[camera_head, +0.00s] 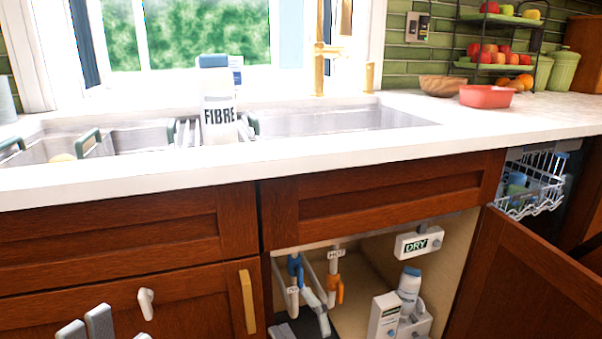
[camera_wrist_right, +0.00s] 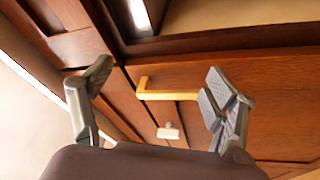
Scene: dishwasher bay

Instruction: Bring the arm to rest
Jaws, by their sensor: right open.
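My right gripper (camera_head: 114,329) shows only by its grey fingertips at the bottom left of the head view, in front of the wooden cabinet doors. In the right wrist view the gripper (camera_wrist_right: 155,90) has its fingers wide apart, with nothing between them but the cabinet front behind. The gripper is open and empty. A brass handle (camera_head: 247,304) on the cabinet lies to its right in the head view; the handle (camera_wrist_right: 165,95) also shows in the wrist view. A white knob (camera_head: 146,303) is close by in the picture. My left gripper is not in view.
The open under-sink cabinet holds white bottles (camera_head: 409,287), valves and a DRY box (camera_head: 418,243). An open wooden door (camera_head: 530,285) stands at right, by a dishwasher rack (camera_head: 535,185).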

